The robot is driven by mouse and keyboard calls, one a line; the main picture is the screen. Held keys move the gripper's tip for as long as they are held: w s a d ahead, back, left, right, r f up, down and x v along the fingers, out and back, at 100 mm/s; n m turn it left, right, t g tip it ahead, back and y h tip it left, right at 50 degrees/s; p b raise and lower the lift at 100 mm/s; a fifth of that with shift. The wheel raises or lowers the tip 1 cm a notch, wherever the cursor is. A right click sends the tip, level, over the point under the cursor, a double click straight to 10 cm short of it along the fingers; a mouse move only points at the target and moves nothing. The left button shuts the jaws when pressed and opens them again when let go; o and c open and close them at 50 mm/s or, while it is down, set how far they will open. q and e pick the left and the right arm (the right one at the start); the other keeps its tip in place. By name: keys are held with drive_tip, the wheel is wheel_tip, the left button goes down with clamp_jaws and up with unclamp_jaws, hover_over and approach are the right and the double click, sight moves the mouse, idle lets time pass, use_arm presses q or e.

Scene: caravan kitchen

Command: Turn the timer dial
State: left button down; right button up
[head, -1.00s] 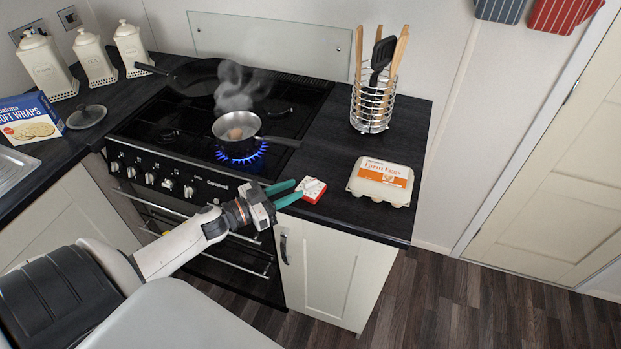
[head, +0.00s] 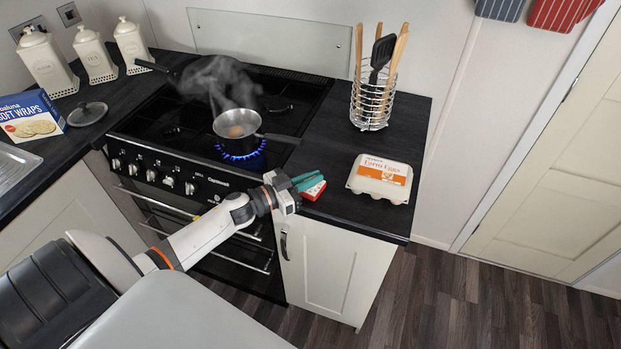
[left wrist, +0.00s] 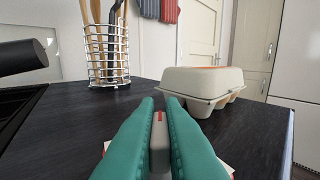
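The timer (head: 314,191) is a small red and white block on the dark worktop, near its front edge and right of the hob. My left gripper (head: 308,182) is over it, its teal fingers covering part of its top. In the left wrist view, the pale dial (left wrist: 159,142) with a red mark stands between the two fingers (left wrist: 160,104). They lie close along both its sides with no clear gap, so the gripper looks shut on the dial. A white and red edge of the timer body shows below the fingers. My right gripper is not in view.
An egg carton (head: 381,180) sits right of the timer, and a wire utensil holder (head: 372,104) stands behind. Left of the timer, a steaming saucepan (head: 236,125) sits on a lit blue flame, its handle (head: 278,138) pointing right. The worktop between holder and timer is clear.

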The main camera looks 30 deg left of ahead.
use_arm(q)
drive_tip(key=shift+m+g+h+b, duration=0.35)
drive_tip(key=shift+m+g+h, duration=0.3)
drive_tip(key=shift+h, duration=0.35)
drive_tip(key=c, duration=1.5)
unclamp_jaws()
drive_tip(key=shift+s+a+f, duration=0.1)
drive_tip(key=shift+s+a, duration=0.1)
drive_tip(key=shift+s, duration=0.1)
drive_tip(key=shift+b+v, duration=1.2)
drive_tip(key=shift+v, duration=4.45)
